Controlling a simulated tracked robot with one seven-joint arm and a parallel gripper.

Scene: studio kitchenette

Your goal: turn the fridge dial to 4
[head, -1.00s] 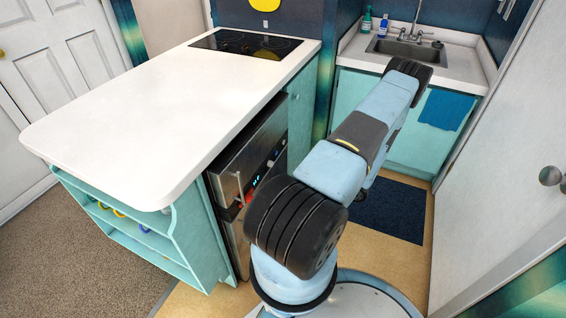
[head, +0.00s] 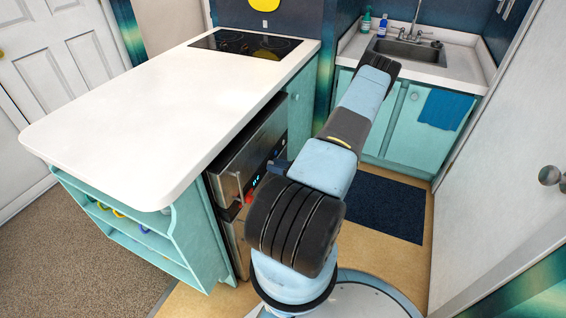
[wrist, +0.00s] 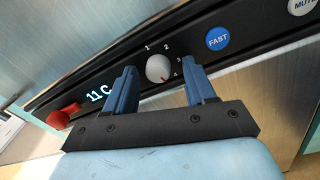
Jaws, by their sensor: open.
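The fridge dial (wrist: 158,68) is a round white knob on the black control strip in the wrist view. Printed numbers 1 to 4 run around its top and right side. A small red mark on its lower edge points down and right, close to the 4. My gripper (wrist: 161,70) is open, with one blue finger on each side of the dial in the picture. I cannot tell whether either finger touches it. The fridge (head: 235,170) sits under the white counter in the head view. The dial is not clear there; part of my gripper (head: 279,166) shows at its front.
Beside the dial are a blue FAST button (wrist: 217,39), a white MUTE button (wrist: 303,6), a lit 11 C display (wrist: 98,94) and a red knob (wrist: 63,115). The white counter (head: 150,110) overhangs the fridge. Open floor lies around the dark mat (head: 390,208).

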